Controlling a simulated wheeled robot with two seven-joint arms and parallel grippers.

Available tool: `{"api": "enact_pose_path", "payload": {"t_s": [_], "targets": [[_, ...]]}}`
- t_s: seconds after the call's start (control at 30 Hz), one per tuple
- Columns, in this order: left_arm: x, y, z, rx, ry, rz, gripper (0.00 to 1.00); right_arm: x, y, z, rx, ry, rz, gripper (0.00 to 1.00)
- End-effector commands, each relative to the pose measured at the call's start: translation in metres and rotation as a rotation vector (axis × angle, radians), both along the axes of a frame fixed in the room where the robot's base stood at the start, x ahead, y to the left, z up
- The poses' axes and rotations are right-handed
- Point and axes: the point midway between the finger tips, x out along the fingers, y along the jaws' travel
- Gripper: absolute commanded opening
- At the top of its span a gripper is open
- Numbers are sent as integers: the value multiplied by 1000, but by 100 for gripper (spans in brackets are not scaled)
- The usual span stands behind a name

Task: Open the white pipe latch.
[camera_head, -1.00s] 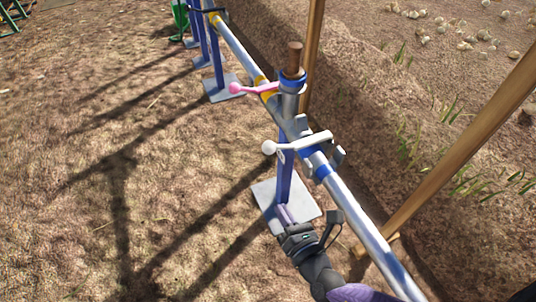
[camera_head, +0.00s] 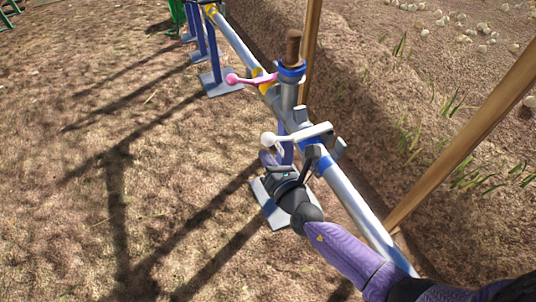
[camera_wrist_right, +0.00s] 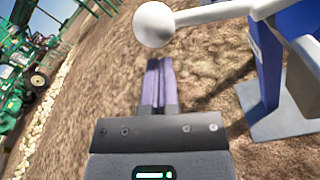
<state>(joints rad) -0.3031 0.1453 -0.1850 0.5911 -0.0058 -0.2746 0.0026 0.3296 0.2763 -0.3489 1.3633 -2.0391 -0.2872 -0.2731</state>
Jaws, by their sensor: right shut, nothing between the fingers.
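The white pipe latch (camera_head: 300,135) is a lever with a round ball at its left end, mounted on the grey metal pipe at a blue-banded joint. In the right wrist view its white ball (camera_wrist_right: 153,24) is at the top, beyond and above my fingertips. My right gripper (camera_head: 268,158) is just below the latch ball, in front of the blue post; in the right wrist view its purple fingers (camera_wrist_right: 160,68) are together and empty. I see no contact with the latch. My left gripper is not in view.
A pink latch (camera_head: 248,79) sits farther up the pipe (camera_head: 350,198), near a brown-topped vertical stub (camera_head: 292,48). A blue post (camera_wrist_right: 266,62) with a flat base plate supports the pipe. A wooden pole (camera_head: 470,130) slants at right. Open dirt lies left.

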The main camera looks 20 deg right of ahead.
Motion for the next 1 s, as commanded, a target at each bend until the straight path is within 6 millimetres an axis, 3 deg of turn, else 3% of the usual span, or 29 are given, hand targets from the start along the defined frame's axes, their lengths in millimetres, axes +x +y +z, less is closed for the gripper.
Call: {"api": "enact_pose_path", "payload": {"t_s": [0.5,1.0], "targets": [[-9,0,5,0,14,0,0,1,-2,5,10,1,1,0],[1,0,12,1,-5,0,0,1,-5,28,125,3,0,0]]}}
